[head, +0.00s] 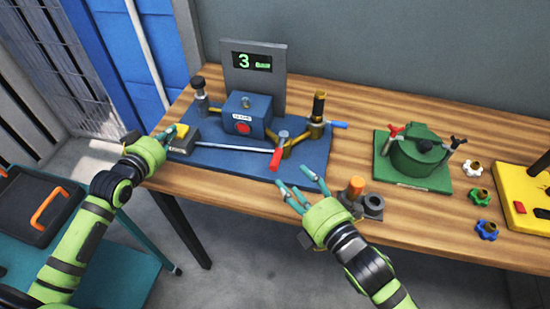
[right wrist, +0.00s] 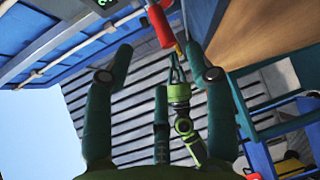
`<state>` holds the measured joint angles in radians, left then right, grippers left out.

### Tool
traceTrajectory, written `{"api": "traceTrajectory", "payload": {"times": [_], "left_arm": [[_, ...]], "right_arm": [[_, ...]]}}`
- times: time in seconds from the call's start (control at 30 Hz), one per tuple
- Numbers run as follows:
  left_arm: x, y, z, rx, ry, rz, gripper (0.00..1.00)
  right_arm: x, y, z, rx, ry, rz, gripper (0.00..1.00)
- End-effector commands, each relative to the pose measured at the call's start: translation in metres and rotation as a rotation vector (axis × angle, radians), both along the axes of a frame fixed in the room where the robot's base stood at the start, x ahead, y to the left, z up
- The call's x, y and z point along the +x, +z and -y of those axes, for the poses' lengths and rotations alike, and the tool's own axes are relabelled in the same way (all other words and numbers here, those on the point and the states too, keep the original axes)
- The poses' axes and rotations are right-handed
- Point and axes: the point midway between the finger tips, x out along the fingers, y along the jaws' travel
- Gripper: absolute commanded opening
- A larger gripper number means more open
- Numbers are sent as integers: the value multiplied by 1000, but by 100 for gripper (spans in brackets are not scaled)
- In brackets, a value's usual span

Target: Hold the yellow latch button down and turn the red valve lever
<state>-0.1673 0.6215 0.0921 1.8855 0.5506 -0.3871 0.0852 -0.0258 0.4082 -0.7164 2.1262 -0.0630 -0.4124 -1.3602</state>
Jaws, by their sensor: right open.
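The yellow latch button (head: 181,129) sits on a dark block at the left end of the blue base plate (head: 215,156). My left gripper (head: 171,134) is at the button, its fingertips beside or on it; I cannot tell whether the button is pressed or how far the fingers are apart. The red valve lever (head: 276,158) points toward the plate's front edge. My right gripper (head: 294,188) is open and empty, in front of the lever and apart from it. In the right wrist view the red lever grip (right wrist: 160,25) shows beyond the spread fingers.
A blue box (head: 246,115) with a red button and a display panel (head: 254,62) stand behind the lever. An orange-topped peg (head: 356,186) stands close to the right gripper. A green pot-like fixture (head: 415,158) and coloured knobs (head: 480,196) are further right.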

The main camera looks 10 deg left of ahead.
Motion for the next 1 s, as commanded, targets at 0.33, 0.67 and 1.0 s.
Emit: {"api": "traceTrajectory", "payload": {"times": [0.33, 0.67, 1.0], "left_arm": [[-1, -5, 1, -1, 0, -11, 0], [-1, -5, 1, -1, 0, -11, 0], [-1, -5, 1, -1, 0, -11, 0]], "right_arm": [[53, -8, -45, 3, 1, 1, 55], [72, -12, -61, 1, 1, 0, 55], [73, -13, -61, 1, 1, 1, 23]]}}
